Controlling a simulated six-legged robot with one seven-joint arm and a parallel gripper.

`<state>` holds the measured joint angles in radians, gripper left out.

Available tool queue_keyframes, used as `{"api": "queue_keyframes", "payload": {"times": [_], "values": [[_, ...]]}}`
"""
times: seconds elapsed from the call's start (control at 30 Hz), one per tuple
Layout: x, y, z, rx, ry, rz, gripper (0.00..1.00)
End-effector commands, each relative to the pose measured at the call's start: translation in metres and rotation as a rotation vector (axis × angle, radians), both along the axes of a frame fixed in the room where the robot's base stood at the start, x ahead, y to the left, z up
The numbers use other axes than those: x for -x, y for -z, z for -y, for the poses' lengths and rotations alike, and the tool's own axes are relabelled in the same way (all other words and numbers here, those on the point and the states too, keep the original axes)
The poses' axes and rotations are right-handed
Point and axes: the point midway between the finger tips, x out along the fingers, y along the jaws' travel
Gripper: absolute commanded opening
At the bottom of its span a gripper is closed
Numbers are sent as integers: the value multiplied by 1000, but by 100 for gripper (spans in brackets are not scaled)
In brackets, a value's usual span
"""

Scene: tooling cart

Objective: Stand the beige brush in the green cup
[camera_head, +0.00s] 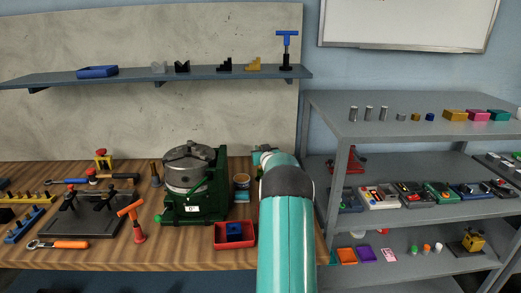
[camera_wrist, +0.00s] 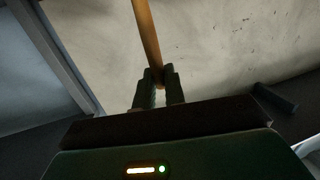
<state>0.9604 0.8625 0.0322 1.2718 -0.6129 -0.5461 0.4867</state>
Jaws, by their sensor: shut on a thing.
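In the wrist view, my gripper (camera_wrist: 157,76) is shut on a slim tan-brown stick, which looks like the handle of the beige brush (camera_wrist: 147,32). The handle rises from between the fingertips and runs out of the top of the picture, tilted slightly left. No bristles show, so I cannot tell which end is up there. In the head view, my teal arm reaches over the bench toward the wall panel and hides the gripper and the brush. I cannot make out a green cup in either view; my arm covers part of the bench.
A grey rack (camera_head: 420,133) stands right of my arm. A wall shelf (camera_head: 190,77) runs above the bench.

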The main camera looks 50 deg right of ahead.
Motion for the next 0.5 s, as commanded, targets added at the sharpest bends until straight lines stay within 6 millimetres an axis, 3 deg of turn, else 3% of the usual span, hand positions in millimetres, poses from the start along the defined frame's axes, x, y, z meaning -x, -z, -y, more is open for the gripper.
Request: {"api": "queue_keyframes", "payload": {"times": [0.5], "values": [[0,7,0,-1,0,-1,0]]}}
